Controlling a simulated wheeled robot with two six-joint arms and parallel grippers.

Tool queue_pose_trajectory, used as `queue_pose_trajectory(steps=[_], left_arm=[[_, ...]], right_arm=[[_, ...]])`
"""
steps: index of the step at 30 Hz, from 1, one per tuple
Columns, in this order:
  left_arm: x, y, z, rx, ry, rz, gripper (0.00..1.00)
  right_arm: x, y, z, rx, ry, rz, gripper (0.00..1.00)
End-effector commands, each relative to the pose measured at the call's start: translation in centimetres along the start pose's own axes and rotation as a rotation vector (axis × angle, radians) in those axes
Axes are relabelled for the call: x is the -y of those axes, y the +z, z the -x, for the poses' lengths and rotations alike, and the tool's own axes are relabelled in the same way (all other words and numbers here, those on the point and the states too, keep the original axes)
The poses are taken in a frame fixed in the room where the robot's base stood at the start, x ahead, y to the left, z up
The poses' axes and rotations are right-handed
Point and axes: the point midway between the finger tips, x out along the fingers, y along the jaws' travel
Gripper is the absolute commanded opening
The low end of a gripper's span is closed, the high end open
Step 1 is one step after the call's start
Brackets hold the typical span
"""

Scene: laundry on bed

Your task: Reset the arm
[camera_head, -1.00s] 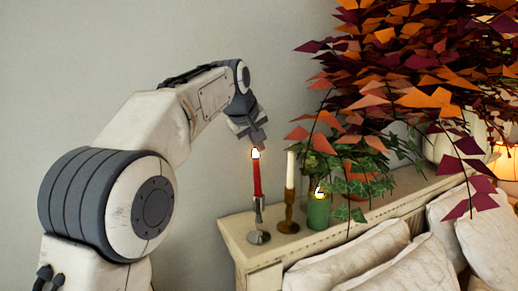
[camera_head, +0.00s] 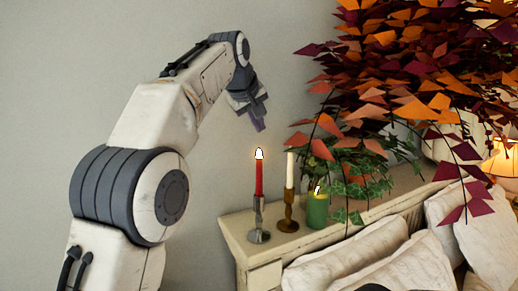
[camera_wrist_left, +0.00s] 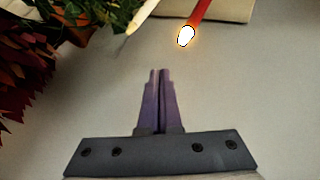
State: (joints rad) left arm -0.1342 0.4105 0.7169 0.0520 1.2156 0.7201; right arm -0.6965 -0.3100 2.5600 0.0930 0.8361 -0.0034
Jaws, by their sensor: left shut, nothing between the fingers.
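My left gripper (camera_head: 258,122) is above the shelf's left end, just above the red candle's flame in the head view. It is shut and empty. In the left wrist view its two purple fingers (camera_wrist_left: 158,73) lie together. The lit red candle (camera_head: 259,179) stands upright in a silver holder (camera_head: 258,222). The candle's flame also shows in the left wrist view (camera_wrist_left: 185,37), ahead of the fingers and apart from them. My right gripper is not in view.
A white candle (camera_head: 290,170) in a brass holder and a lit green candle (camera_head: 317,211) stand on the wooden shelf (camera_head: 380,211). Green ivy and a large orange and purple leafy plant (camera_head: 420,70) are to the right. Pillows (camera_head: 350,255) lie below. The grey wall at left is bare.

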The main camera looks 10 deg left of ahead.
Motion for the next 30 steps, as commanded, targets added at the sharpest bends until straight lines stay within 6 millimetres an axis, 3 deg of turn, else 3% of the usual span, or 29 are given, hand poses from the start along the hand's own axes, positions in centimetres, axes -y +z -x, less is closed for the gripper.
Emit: queue_pose_trajectory(steps=[13, 17, 20, 23, 26, 30], left_arm=[[-0.3, -0.3, 0.6, 0.001, -0.001, 0.000, 0.00], [0.1, 1.9, -0.5, 0.033, -0.007, -0.037, 0.00], [1.0, 6.3, -2.4, 0.096, -0.019, -0.113, 0.00], [2.6, 12.4, -4.4, 0.180, -0.032, -0.222, 0.00], [5.0, 18.9, -6.1, 0.268, -0.043, -0.339, 0.00], [9.5, 28.0, -7.8, 0.390, -0.052, -0.506, 0.00]], right_arm=[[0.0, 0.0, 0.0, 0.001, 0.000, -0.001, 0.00], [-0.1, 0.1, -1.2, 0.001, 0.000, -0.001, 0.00], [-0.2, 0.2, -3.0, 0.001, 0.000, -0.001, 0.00], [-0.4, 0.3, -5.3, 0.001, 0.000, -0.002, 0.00], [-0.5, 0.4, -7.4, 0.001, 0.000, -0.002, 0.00], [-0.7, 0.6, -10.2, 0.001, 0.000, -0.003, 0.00]])
